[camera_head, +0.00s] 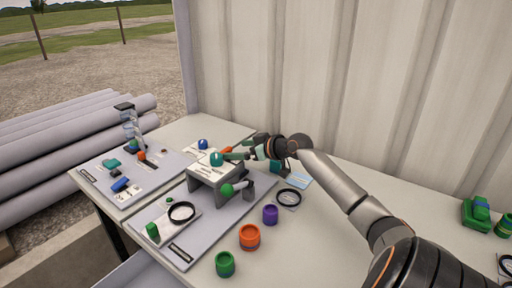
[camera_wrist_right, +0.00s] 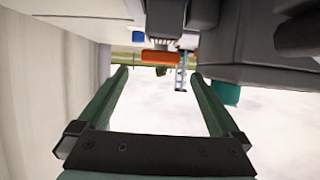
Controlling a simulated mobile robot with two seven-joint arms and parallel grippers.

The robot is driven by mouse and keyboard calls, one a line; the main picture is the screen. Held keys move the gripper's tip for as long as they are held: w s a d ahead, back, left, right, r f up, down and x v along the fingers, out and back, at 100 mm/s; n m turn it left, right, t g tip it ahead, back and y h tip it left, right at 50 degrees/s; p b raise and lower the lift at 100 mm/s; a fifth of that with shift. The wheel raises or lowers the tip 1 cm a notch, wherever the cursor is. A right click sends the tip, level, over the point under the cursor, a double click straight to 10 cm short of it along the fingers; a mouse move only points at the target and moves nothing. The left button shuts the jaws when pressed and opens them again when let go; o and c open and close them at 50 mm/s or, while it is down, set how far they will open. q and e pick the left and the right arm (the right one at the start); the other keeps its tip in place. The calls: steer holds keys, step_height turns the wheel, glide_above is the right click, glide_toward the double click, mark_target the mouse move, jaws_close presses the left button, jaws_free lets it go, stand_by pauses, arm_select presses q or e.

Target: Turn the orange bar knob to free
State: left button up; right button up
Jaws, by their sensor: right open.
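The orange bar knob (camera_head: 226,150) is on the raised grey panel block, at its back right edge, partly hidden by my right gripper (camera_head: 236,153). In the right wrist view the orange bar knob (camera_wrist_right: 160,57) lies crosswise just beyond the fingertips, in line with the gap between them. My right gripper (camera_wrist_right: 159,75) is open, with two green fingers and nothing between them that I can see. Whether a finger touches the knob cannot be told. My left gripper is not in view.
A green ball (camera_head: 227,190) is on the block's front. The corrugated wall (camera_head: 330,90) rises behind.

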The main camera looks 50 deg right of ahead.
steer(key=v, duration=0.7)
steer(key=shift+s, duration=0.15)
stand_by(0.4)
